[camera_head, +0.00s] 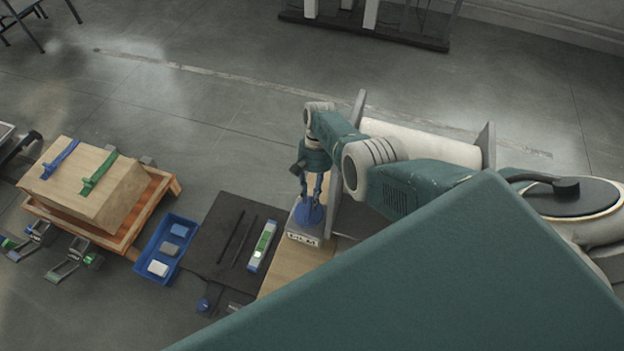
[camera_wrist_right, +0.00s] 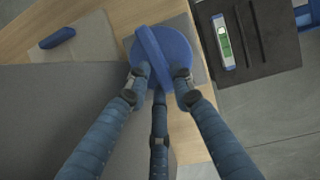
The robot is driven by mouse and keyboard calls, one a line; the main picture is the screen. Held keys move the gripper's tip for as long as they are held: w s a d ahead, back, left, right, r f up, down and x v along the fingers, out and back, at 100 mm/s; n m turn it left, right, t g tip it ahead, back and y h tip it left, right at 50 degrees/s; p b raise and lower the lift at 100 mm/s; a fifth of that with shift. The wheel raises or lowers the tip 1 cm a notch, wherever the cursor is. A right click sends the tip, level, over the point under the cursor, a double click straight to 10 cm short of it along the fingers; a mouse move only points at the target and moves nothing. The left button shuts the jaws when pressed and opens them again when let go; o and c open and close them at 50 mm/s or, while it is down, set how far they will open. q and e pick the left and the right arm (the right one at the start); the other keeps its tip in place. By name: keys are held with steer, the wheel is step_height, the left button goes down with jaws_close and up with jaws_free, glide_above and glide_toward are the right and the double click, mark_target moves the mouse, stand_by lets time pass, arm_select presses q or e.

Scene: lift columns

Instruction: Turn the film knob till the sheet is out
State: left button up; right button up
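My right gripper (camera_head: 311,192) points down at the blue film knob (camera_head: 306,214), which sits on a pale block beside the near end plate of the roll stand. In the right wrist view the knob (camera_wrist_right: 178,42) is a round disc with a raised bar across it. The right gripper's fingertips (camera_wrist_right: 161,79) are apart, one on each side of the bar's lower end. A small gap seems to show on the right side; contact is unclear. The pale film roll (camera_head: 425,143) lies between two grey end plates, partly behind my arm. No loose sheet can be made out. My left gripper is not in view.
A dark mat (camera_head: 228,222) with thin rods and a green-and-white level-like tool (camera_head: 262,245) lies left of the knob. Further left are a blue tray (camera_head: 148,247) and a wooden box (camera_head: 80,185). My teal arm covers the lower right. Open floor lies behind.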

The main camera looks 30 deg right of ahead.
steer(key=o, duration=0.4)
steer(key=shift+w+r, duration=0.1)
steer(key=shift+w, duration=0.05)
steer(key=v, duration=1.2)
steer(key=shift+a, duration=0.15)
